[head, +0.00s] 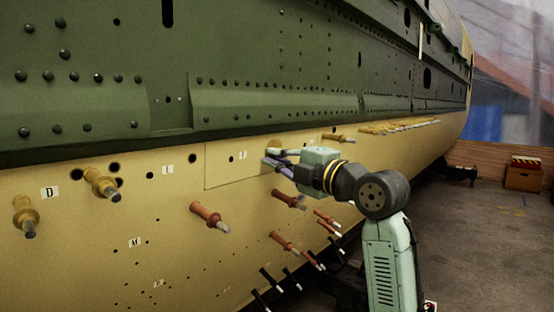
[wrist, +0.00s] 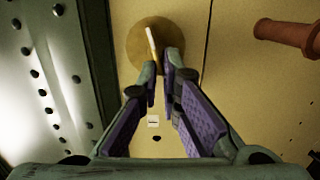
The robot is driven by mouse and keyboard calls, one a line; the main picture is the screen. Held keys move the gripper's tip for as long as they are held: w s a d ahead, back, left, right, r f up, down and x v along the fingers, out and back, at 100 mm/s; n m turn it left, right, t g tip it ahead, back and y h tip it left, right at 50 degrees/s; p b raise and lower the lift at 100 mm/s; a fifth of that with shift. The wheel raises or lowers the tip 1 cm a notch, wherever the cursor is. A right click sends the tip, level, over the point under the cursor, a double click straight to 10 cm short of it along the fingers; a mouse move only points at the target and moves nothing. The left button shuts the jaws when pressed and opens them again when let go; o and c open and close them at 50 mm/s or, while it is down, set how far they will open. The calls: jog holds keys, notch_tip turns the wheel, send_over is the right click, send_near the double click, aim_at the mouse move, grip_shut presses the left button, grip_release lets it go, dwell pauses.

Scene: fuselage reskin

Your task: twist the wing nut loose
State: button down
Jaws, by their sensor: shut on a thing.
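The wing nut shows in the wrist view as a narrow brass and white upright piece (wrist: 152,42) in front of a round brass-coloured disc (wrist: 140,47). My gripper (wrist: 162,66) has its two purple-padded fingers closed in around the lower end of the nut. The fingertips hide part of the nut, so the contact itself is hard to see. In the head view my gripper (head: 272,160) reaches the tan skin panel from the right, at the panel seam. The brass disc (head: 273,143) shows just above the fingers there, and the nut is too small to make out.
Several copper-coloured fasteners stick out of the skin, one (head: 208,216) lower left of my gripper and one (head: 289,199) just below it. Brass ones (head: 101,184) stand further left. A green riveted panel (head: 270,60) overhangs above. Open floor (head: 490,240) lies to the right.

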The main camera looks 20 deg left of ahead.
jog(key=shift+w+d+r, duration=0.1)
jog(key=shift+d+r, duration=0.25)
jog(key=shift+r, duration=0.05)
jog(key=c, duration=1.8)
grip_release()
jog(key=shift+o, duration=1)
jog(key=shift+a+f, duration=0.15)
jog(key=v, duration=1.2)
jog(key=shift+f, duration=0.1)
